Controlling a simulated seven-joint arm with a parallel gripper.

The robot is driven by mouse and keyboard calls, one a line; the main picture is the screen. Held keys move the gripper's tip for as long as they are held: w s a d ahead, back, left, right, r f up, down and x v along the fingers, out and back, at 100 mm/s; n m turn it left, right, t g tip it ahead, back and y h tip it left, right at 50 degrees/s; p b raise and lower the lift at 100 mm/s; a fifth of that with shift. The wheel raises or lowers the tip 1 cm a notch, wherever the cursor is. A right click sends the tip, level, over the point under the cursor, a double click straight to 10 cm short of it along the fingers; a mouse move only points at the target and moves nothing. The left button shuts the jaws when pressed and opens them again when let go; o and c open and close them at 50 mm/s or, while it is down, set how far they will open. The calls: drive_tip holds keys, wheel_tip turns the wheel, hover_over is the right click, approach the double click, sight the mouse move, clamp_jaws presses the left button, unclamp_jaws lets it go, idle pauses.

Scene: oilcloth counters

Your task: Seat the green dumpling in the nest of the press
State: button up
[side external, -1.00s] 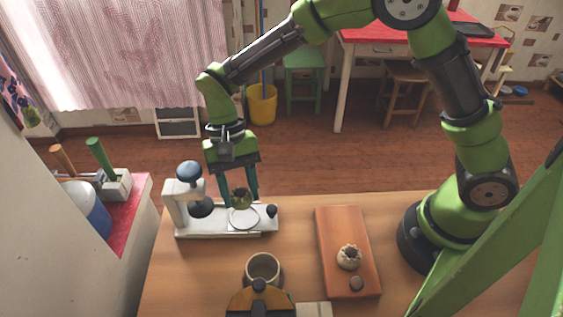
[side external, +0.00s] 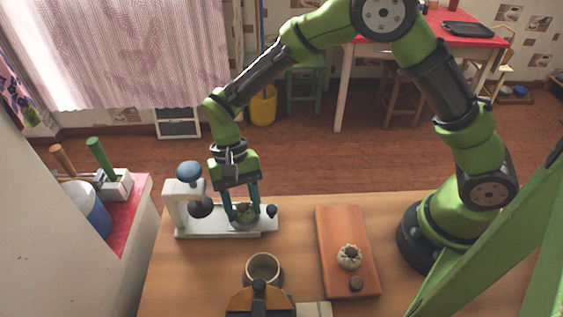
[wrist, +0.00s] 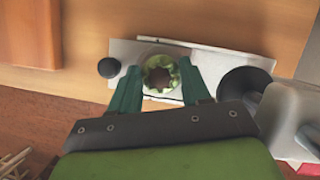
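The green dumpling (side external: 244,214), a pleated round with a dark top, is between the fingers of my gripper (side external: 242,217), low over the ring-shaped nest of the white press (side external: 185,229). In the wrist view the dumpling (wrist: 161,75) sits between the two teal fingertips (wrist: 160,80), which appear to touch its sides. The white press base (wrist: 222,65) lies beneath. The dumpling and fingers hide most of the nest, so I cannot tell whether the dumpling's underside touches it.
The press column with a blue-grey knob (side external: 189,172) stands left of my gripper. A small black knob (side external: 272,211) is at the base's right end. A brown board (side external: 335,225) holds a pale dumpling (side external: 349,259) and a small dark disc. A round cup (side external: 263,268) stands in front.

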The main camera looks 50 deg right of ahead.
drive_tip(key=shift+o, duration=0.7)
drive_tip(key=shift+r, duration=0.2)
drive_tip(key=v, duration=1.3)
drive_tip(key=s+d+r+t, duration=0.4)
drive_tip(key=s+d+r, duration=0.1)
drive_tip(key=d+r, duration=0.35)
drive_tip(key=s+d+n+t, duration=0.1)
drive_tip(key=s+d+t, duration=0.6)
drive_tip(key=s+d, duration=0.2)
drive_tip(key=shift+s+r, duration=0.35)
drive_tip(key=shift+s, duration=0.05)
